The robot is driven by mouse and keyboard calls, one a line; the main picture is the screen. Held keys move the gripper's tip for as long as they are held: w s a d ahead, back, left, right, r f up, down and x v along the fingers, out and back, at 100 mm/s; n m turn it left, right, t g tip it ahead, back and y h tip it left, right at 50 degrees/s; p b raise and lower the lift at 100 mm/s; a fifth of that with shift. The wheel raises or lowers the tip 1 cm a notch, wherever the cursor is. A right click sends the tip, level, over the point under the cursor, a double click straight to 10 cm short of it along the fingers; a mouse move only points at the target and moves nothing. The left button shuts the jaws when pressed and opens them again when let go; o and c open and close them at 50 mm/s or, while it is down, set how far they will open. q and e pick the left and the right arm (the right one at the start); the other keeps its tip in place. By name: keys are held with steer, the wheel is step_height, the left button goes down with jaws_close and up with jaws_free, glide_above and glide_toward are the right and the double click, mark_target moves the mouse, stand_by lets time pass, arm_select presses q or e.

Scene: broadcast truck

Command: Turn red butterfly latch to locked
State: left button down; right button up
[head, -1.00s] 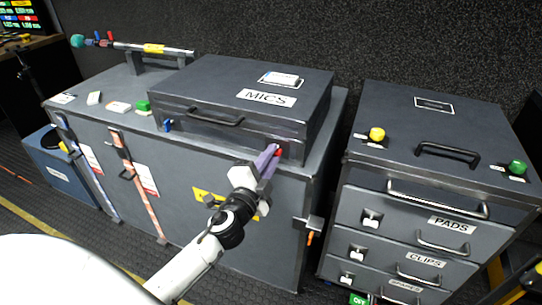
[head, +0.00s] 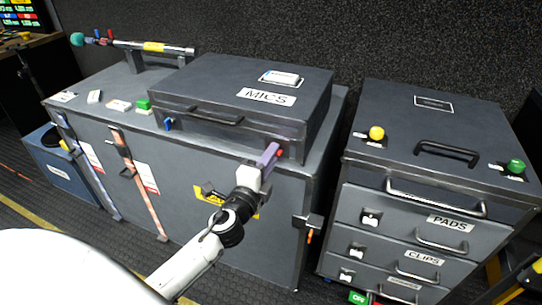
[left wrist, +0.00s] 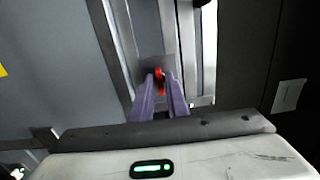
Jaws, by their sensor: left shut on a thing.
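The red butterfly latch (head: 280,153) is on the front of the dark grey MICS case (head: 225,75), near its right end. Only a small red part shows past the fingers in the head view. My left gripper (head: 272,152) reaches up to it with its purple fingers shut on it. In the left wrist view the red latch (left wrist: 159,76) shows between the tips of the two fingers (left wrist: 160,90), against a grey metal plate. The fingers hide part of the latch. My right gripper is not in view.
The MICS case stands on a long grey trunk (head: 250,245). A blue latch (head: 168,124) is on the case's left front. A latch (head: 308,222) sticks out at the trunk's right end. A drawer cabinet (head: 420,120) stands to the right, across a narrow gap.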

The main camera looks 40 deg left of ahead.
arm_select(q)
steer(key=c, duration=1.9)
jaws_free()
steer(key=shift+s, duration=0.1)
steer(key=b+v, duration=0.1)
steer(key=v, duration=0.9)
